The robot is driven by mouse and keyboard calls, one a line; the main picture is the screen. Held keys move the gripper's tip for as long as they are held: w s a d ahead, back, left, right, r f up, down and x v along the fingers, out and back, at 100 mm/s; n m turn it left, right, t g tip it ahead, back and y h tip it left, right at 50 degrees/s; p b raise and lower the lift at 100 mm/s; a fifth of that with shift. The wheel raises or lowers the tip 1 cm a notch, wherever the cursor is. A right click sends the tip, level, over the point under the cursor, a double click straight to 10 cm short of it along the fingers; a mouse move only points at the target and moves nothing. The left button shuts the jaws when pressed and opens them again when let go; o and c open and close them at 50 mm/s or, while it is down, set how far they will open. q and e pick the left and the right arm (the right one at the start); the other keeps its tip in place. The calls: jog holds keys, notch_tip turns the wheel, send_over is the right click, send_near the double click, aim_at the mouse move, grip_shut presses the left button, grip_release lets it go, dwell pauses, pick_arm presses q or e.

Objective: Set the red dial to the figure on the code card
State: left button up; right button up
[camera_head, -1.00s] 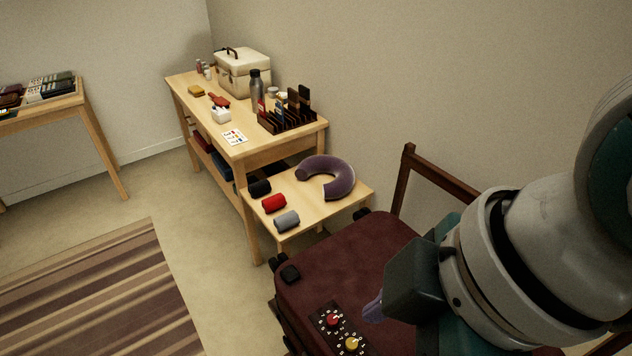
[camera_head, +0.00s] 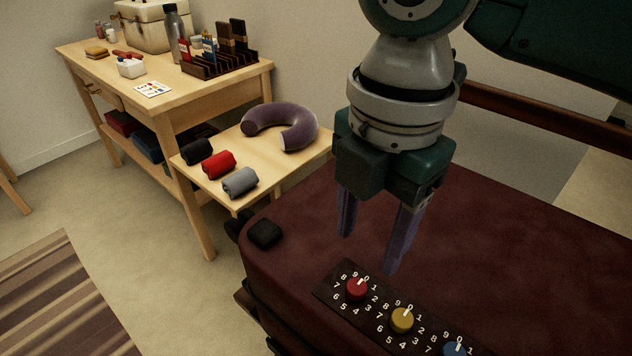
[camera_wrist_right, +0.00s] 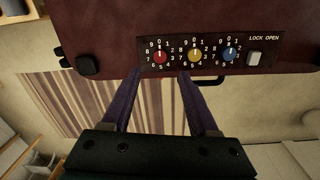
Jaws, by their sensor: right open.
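The red dial (camera_head: 357,289) is on the dark number panel on top of the maroon suitcase (camera_head: 520,240). Its white mark points at about 0. It also shows in the right wrist view (camera_wrist_right: 159,57). My right gripper (camera_head: 369,253) is open and empty, its two purple fingers pointing down above the panel, near the red dial. In the wrist view its fingertips (camera_wrist_right: 160,74) lie to either side below the red dial, apart from it. The code card (camera_head: 153,89) lies on the wooden bench, with small coloured marks too small to read. My left gripper is not in view.
A yellow dial (camera_head: 402,319) and a blue dial (camera_head: 455,349) sit beside the red one. A lock slider (camera_wrist_right: 254,58) is at the panel's end. A low table (camera_head: 220,150) holds a neck pillow (camera_head: 300,130) and several rolls. The suitcase top around the panel is clear.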

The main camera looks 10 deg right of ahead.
aim_at(358, 285)
notch_tip(358, 285, down, 8)
jog(key=shift+b, duration=1.1)
jog(key=shift+c, duration=0.3)
jog(key=shift+c, duration=0.7)
jog(key=shift+w, duration=0.1)
grip_shut()
